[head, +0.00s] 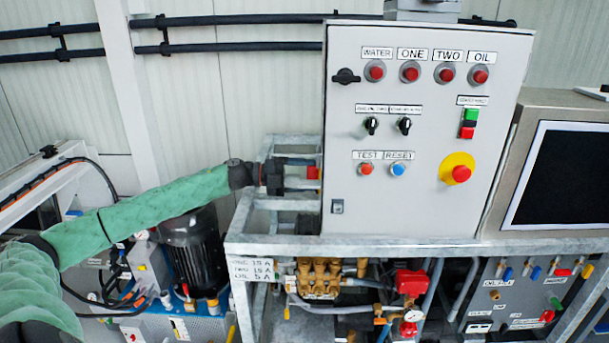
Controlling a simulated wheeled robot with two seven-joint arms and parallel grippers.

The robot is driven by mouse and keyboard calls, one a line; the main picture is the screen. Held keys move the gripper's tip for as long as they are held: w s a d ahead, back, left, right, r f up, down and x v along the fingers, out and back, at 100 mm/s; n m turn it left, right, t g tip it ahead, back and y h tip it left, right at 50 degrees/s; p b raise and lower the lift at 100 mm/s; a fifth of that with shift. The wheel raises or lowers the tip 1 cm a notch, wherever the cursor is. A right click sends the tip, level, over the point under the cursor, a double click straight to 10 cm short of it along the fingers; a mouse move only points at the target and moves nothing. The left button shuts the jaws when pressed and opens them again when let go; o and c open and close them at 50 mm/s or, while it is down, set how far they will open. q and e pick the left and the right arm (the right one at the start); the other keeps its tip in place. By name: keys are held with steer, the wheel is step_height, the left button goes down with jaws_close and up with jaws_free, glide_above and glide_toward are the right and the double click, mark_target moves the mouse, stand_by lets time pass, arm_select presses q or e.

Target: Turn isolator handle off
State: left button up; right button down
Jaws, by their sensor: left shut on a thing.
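The grey control cabinet (420,130) stands upright on a metal frame in the middle of the head view. A small red part, seemingly the isolator handle (313,172), shows at the cabinet's left side, mostly hidden by my gripper. My left gripper (302,173) reaches in from the left on the green-sleeved arm. Its dark fingers point right and are shut on this handle. The handle's angle cannot be made out. My right gripper is not in view.
The cabinet front carries red buttons (410,72), two black selector switches (371,125) and a red emergency stop (461,174) on yellow. A monitor (565,180) stands at the right. Metal frame bars (292,146) surround the gripper. Brass pump parts (318,277) lie below.

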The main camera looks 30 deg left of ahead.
arm_select(q)
steer(key=shift+r, duration=0.1)
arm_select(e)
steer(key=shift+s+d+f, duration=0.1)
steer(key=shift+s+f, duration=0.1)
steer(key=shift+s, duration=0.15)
arm_select(q)
steer(key=o, duration=1)
steer(key=shift+a, duration=0.1)
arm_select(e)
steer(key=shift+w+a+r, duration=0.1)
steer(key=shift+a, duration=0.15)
